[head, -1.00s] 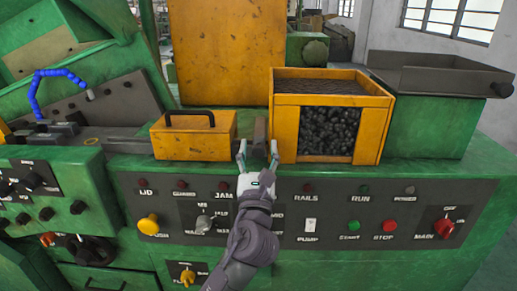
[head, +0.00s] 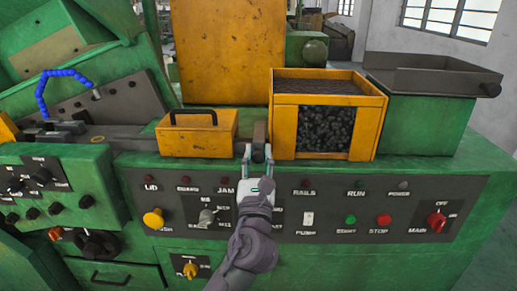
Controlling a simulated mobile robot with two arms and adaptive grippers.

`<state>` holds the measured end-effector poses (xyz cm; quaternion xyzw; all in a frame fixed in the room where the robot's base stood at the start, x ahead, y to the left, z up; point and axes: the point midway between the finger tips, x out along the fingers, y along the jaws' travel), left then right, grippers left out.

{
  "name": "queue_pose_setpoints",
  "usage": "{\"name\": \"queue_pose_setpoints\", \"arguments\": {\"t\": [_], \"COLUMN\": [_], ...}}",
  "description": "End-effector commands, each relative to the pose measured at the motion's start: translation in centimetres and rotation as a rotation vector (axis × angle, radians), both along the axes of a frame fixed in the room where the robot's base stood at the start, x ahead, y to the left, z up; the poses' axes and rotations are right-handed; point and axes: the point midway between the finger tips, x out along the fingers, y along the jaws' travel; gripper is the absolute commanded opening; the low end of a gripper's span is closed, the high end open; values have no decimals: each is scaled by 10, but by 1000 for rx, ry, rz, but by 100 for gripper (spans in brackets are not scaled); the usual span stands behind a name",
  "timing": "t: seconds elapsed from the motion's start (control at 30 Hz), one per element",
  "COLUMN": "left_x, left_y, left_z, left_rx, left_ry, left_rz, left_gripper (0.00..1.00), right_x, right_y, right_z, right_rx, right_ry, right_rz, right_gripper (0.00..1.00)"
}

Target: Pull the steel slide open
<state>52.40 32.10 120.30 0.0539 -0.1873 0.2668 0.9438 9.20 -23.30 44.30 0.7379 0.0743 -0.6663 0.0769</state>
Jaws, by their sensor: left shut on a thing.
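The steel slide (head: 259,133) is a small dark brownish-grey block on the machine's top. It sits in the gap between the yellow box with a black handle and the yellow bin. My left gripper (head: 257,152) is at the front end of the slide, with one finger on each side, shut on it. The fingers hide part of the slide's front end. Its far part runs back between the boxes and is hard to make out. My right gripper is not in view.
A yellow box with a black handle (head: 197,145) stands close left of the slide. A yellow bin (head: 367,118) of dark parts stands close right. The control panel (head: 330,237) with buttons and switches lies below my gripper. A green box with a dark tray (head: 425,125) is farther right.

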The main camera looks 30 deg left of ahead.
Motion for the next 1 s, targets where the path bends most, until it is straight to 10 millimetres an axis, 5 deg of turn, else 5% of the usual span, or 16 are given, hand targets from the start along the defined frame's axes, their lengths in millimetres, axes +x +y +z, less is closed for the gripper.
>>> {"name": "queue_pose_setpoints", "arguments": {"t": [0.2, 0.43, 0.47, 0.6, 1.0], "left_x": [-17, -16, -16, -16, -22], "left_y": [-11, -11, -11, -11, -14], "left_z": [0, -1, -1, -1, -3], "left_rx": [-1, -2, -2, -1, -2], "left_ry": [0, 1, 1, 0, 0], "left_rz": [-4, -3, -3, -3, -2], "left_gripper": [0, 0, 33, 56, 56], "right_x": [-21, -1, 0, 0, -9], "right_y": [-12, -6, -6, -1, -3], "right_z": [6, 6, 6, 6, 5], "right_rx": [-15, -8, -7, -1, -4], "right_ry": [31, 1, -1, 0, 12], "right_rz": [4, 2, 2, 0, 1], "right_gripper": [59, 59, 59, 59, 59]}}
